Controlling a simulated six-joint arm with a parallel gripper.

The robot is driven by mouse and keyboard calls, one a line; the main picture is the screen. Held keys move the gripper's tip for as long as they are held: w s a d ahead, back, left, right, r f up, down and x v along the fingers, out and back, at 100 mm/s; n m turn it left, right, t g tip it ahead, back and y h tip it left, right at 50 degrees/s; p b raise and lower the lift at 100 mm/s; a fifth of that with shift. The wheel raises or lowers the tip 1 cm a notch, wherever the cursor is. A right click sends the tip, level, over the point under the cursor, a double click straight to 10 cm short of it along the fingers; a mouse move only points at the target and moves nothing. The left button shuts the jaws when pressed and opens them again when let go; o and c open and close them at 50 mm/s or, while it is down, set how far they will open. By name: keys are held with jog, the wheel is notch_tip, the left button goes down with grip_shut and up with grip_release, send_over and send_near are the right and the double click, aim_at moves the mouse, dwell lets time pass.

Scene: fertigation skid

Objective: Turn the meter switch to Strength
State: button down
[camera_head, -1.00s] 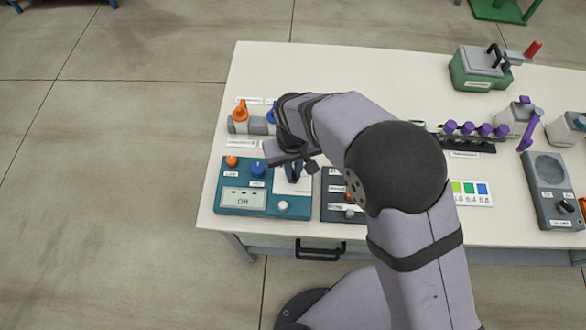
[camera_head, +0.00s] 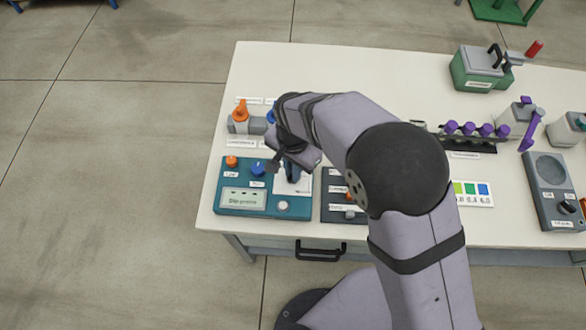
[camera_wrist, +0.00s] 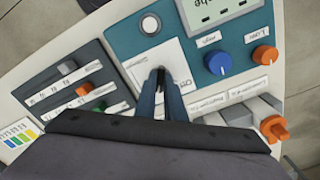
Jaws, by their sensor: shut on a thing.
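The meter is a teal panel (camera_head: 225,207) at the table's front left, with a lit display (camera_head: 243,200) whose text looks like "Dip-probe". Its white switch plate (camera_wrist: 135,60) has small lettering, with "Off" readable on the right side in the wrist view. My gripper (camera_wrist: 160,82) points down at this plate and is shut on the meter switch (camera_wrist: 161,72), which is mostly hidden between the fingers. In the head view my gripper (camera_head: 291,175) and wrist cover part of the plate. I cannot read a "Strength" mark.
An orange knob (camera_wrist: 264,55), a blue knob (camera_wrist: 218,62) and a pale round button (camera_wrist: 150,24) sit on the meter near my fingers. A dark slider panel (camera_wrist: 75,85) is beside it. A grey unit (camera_head: 548,190) is far right.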

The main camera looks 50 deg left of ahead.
jog(key=m, duration=0.4)
jog(key=shift+a+r+m, duration=0.1)
jog(key=shift+a+m, duration=0.05)
jog(key=shift+m, duration=2.05)
jog(key=c, duration=1.8)
grip_release()
jog(key=shift+c, duration=0.2)
jog(key=shift+r+b, duration=1.05)
jog(key=shift+r, duration=2.6)
